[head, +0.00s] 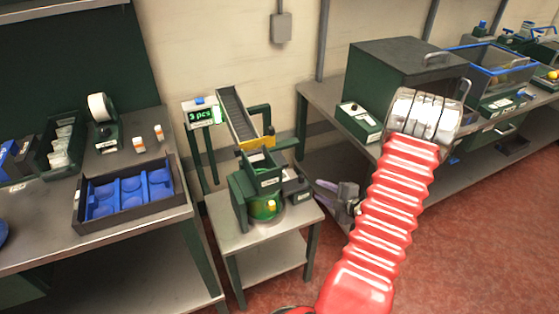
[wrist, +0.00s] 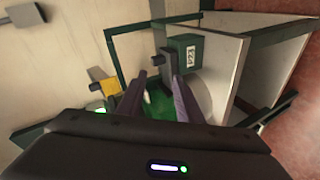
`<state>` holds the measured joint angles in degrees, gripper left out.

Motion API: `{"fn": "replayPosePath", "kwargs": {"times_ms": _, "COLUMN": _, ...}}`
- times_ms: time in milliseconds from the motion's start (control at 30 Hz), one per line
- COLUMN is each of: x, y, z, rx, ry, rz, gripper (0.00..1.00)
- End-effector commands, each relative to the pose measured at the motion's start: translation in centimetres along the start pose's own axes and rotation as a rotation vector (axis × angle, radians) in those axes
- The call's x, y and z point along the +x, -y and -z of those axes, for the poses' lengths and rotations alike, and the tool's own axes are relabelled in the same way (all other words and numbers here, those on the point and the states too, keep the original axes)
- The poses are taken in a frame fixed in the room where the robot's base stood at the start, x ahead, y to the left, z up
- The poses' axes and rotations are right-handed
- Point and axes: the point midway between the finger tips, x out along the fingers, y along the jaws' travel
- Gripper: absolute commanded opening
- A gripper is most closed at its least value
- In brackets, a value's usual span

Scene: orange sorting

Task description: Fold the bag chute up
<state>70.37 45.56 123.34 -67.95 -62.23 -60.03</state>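A grey sloped chute (head: 238,115) with a yellow lower lip (head: 258,144) comes down above a green bagging stand (head: 240,195) on a small table. A dark green labelled flap (head: 262,163) sits just under the lip; I cannot tell for sure which of these parts is the bag chute. A green container with something orange (head: 270,207) inside stands below. My gripper (head: 328,193) is to the right of the stand, pointing at it. In the wrist view its two fingers (wrist: 158,90) are spread with nothing seen held between them; the yellow lip (wrist: 103,88) shows to their left.
A green display reading "5 pcs" (head: 201,115) stands left of the chute. A dark box (head: 297,186) is at the stand's right. A bench with a blue-insert tray (head: 80,220) is left; a long bench (head: 320,93) with a dark green cabinet (head: 400,60) is right.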

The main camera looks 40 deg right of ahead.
Motion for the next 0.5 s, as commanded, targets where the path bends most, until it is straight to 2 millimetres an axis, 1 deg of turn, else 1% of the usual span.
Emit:
{"fn": "replayPosePath", "kwargs": {"times_ms": 100, "x": -0.3, "y": -1.7, "z": 2.5, "rx": -0.121, "ry": -0.122, "rz": -0.113, "gripper": 0.33}}
{"fn": "replayPosePath", "kwargs": {"times_ms": 200, "x": -0.9, "y": -3.4, "z": 4.6, "rx": -0.22, "ry": -0.207, "rz": -0.211, "gripper": 0.33}}
{"fn": "replayPosePath", "kwargs": {"times_ms": 300, "x": -1.6, "y": -4.9, "z": 6.2, "rx": -0.297, "ry": -0.263, "rz": -0.293, "gripper": 0.33}}
{"fn": "replayPosePath", "kwargs": {"times_ms": 400, "x": -2.2, "y": -5.8, "z": 7.1, "rx": -0.35, "ry": -0.288, "rz": -0.344, "gripper": 0.33}}
{"fn": "replayPosePath", "kwargs": {"times_ms": 500, "x": -2.4, "y": -6.1, "z": 7.4, "rx": -0.371, "ry": -0.295, "rz": -0.363, "gripper": 0.33}}
